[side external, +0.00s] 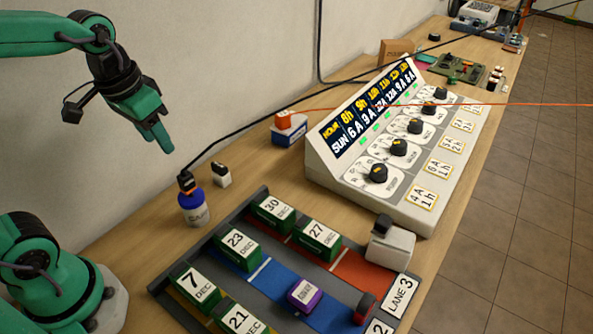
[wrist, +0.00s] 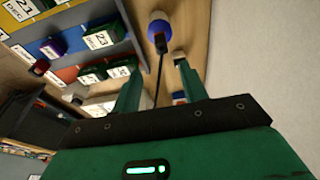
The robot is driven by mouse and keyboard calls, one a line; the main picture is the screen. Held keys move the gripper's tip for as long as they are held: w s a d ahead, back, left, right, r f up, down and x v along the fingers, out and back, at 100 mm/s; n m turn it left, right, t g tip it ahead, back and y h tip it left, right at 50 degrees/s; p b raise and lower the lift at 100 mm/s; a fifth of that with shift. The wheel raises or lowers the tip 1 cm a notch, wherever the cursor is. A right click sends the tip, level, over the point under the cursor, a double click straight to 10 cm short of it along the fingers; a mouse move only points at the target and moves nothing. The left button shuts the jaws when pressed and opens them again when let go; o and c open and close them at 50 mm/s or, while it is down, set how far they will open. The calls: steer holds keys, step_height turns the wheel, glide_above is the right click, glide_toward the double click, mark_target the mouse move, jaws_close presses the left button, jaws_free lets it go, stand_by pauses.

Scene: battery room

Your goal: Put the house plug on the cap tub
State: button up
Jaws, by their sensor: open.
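The cap tub (side external: 194,209) is a blue and white pot on the wood bench, left of centre; it also shows at the top of the wrist view (wrist: 161,22). A dark plug with an orange patch (side external: 186,182), apparently the house plug, rests on top of the tub, its black cable running up to the right. In the wrist view the plug (wrist: 160,43) shows at the tub, with the cable running down between my fingers. My gripper (side external: 163,146) is open and empty, well above and left of the tub, apart from both.
A grey tray (side external: 262,192) with dated battery blocks lies in front. A small white, black-topped block (side external: 221,176) stands beside the tub. Behind are an orange plug (side external: 285,119) on a blue box (side external: 289,134) and a sloped charger panel (side external: 330,168). The wall is close at left.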

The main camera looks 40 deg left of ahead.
steer(key=shift+s+r+t, duration=0.2)
steer(key=shift+s+t, duration=0.3)
steer(key=shift+s, duration=0.2)
steer(key=shift+s+r+t, duration=0.25)
steer(key=shift+s+t, duration=0.25)
steer(key=shift+s, duration=0.15)
steer(key=shift+s+r+t, duration=0.2)
steer(key=shift+s+t, duration=0.3)
steer(key=shift+s, duration=0.2)
